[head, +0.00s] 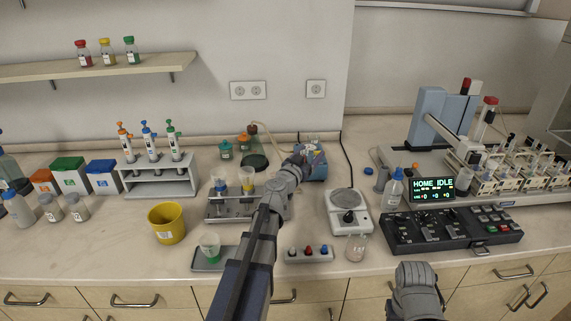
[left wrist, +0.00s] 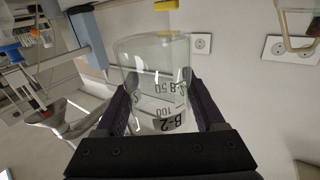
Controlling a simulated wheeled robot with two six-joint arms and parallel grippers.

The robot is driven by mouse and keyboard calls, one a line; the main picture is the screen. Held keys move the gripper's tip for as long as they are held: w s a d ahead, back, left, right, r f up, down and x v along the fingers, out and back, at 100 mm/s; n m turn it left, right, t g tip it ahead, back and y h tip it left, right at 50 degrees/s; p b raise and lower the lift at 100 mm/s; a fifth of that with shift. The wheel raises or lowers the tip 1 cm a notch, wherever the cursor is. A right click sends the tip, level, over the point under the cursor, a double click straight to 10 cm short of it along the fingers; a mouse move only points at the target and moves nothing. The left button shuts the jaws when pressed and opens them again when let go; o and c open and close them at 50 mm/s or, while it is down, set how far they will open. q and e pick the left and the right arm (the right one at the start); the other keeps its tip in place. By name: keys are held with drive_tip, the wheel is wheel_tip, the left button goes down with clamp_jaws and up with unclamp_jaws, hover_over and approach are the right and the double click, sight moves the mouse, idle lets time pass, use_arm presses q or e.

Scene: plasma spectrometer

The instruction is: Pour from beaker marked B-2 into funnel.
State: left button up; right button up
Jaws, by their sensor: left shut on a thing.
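My left gripper (head: 304,152) is shut on the clear glass beaker B-2 (left wrist: 155,75). In the left wrist view the beaker is between both fingers, its lettering upside down, and whatever is in it is hard to make out. In the head view it is not clearly visible by the gripper, beside the blue device. I cannot tell the beaker's tilt. A pale cone-shaped thing (left wrist: 48,112), which may be the funnel, is at the left of the wrist view, apart from the beaker. In the head view a grey rack (head: 216,212) holds vessels with blue and yellow parts.
My left arm crosses above the bench, beside the grey rack. A blue device (head: 318,164) is by the gripper.

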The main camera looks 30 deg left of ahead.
use_arm(q)
wheel_tip(320, 180, up, 3)
drive_tip(key=p, duration=0.3)
idle(0.4)
